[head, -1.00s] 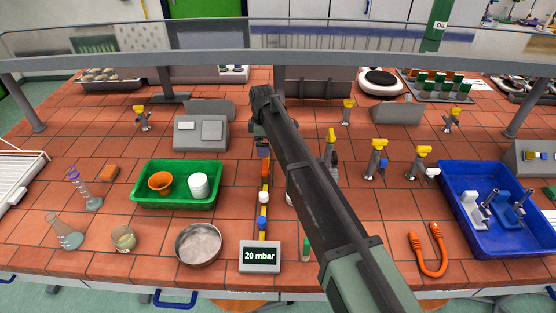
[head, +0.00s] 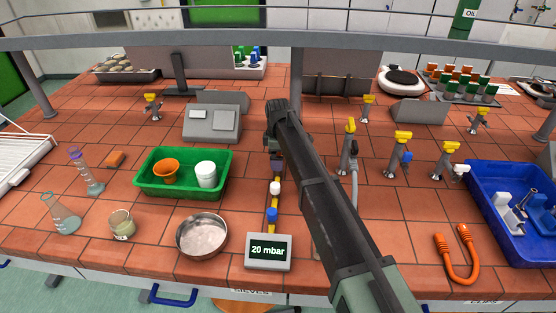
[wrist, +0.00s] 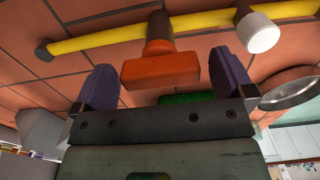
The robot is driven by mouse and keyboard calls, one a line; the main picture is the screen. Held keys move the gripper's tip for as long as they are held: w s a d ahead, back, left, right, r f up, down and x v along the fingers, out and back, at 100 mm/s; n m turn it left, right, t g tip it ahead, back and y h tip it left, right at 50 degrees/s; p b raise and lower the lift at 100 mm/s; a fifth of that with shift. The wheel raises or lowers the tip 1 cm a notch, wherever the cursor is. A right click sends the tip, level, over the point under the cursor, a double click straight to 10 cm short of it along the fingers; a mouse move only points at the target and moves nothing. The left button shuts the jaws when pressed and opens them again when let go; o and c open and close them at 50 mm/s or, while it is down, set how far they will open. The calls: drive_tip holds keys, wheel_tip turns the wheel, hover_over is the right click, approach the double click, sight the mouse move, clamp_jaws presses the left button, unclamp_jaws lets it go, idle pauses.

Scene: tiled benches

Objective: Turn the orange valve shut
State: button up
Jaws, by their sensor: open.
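The orange valve (wrist: 160,70) shows in the wrist view as a T-shaped handle on a short stem from the yellow pipe (wrist: 110,38). Its crossbar lies roughly along the pipe. My gripper (wrist: 164,76) is open, with its two purple fingers at either end of the crossbar; I cannot tell whether they touch it. In the head view my gripper (head: 277,160) is over the pipe and hides the orange valve. A white valve (head: 275,188) and a blue valve (head: 272,214) sit nearer on the same pipe. The display (head: 268,251) reads 20 mbar.
A green tray (head: 150,186) with an orange and a white cup stands left of the pipe, a metal bowl (head: 202,235) nearer. Yellow-topped taps (head: 402,138) stand to the right. A blue tray (head: 482,205) and an orange hose (head: 445,266) are further right. A shelf rail crosses behind.

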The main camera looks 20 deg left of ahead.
drive_tip(key=c, duration=0.9)
drive_tip(key=shift+m, duration=0.4)
drive_tip(key=m, duration=0.3)
drive_tip(key=shift+m, duration=0.3)
drive_tip(key=m, duration=0.4)
drive_tip(key=shift+m, duration=0.3)
drive_tip(key=m, duration=0.4)
drive_tip(key=shift+m, duration=2.4)
